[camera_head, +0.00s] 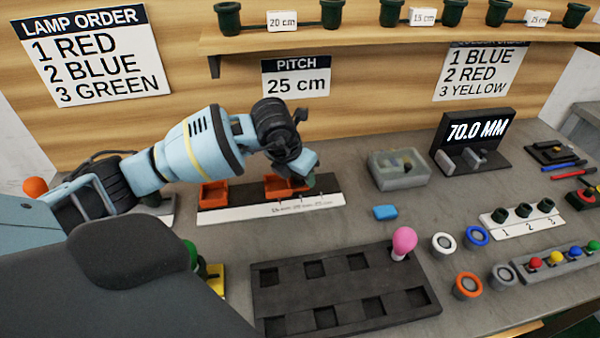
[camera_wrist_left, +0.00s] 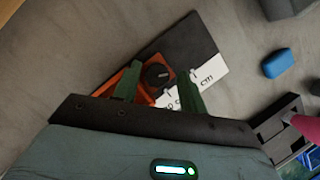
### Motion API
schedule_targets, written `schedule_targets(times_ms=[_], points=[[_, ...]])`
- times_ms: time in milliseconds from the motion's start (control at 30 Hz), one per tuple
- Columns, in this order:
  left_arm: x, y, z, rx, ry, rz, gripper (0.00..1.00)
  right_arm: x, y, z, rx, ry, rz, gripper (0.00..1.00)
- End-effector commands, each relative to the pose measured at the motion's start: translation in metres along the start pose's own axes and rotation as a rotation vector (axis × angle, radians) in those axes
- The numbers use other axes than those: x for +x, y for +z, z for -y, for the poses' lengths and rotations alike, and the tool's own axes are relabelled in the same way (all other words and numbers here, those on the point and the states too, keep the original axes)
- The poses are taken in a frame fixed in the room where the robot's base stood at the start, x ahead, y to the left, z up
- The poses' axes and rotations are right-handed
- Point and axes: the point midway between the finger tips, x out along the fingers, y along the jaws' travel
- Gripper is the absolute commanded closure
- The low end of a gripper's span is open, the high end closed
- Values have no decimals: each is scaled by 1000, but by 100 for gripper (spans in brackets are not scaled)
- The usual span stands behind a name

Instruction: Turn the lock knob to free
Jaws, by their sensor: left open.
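The lock knob (camera_wrist_left: 157,74) is a round black knob with a pale mark on top. It sits on an orange sliding block (camera_wrist_left: 131,84) on a dark rail with a white scale (camera_wrist_left: 208,80). My left gripper (camera_wrist_left: 161,60) is open, with its green fingers on either side of the knob in the left wrist view; I cannot tell whether they touch it. In the head view my left gripper (camera_head: 308,178) is over the right-hand orange block (camera_head: 277,188), and the knob is hidden there. A second orange block (camera_head: 214,195) is at the rail's left. My right gripper is not in view.
A blue block (camera_head: 385,212) and a grey bin (camera_head: 398,170) stand right of the rail. A dark socket tray (camera_head: 340,303) with a pink-topped peg (camera_head: 404,242) lies in front. A display (camera_head: 475,135) reads 70.0 MM. A sign (camera_head: 296,80) reads PITCH 25 cm.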

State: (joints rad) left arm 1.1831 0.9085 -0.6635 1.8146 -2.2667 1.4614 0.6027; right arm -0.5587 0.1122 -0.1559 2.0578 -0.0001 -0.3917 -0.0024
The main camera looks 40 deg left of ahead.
Motion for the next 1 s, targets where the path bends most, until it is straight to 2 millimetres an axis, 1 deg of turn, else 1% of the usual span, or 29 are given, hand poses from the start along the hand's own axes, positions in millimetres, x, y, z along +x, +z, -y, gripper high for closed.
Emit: schedule_targets(times_ms=[33,367,567,1000], points=[[0,0,-5,-4,13,-3,51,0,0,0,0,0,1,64],[1,-1,-7,27,3,-4,51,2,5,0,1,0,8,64],[2,-1,-9,156,-51,-6,51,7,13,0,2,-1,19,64],[3,0,-7,505,-204,-3,51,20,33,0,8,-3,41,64]])
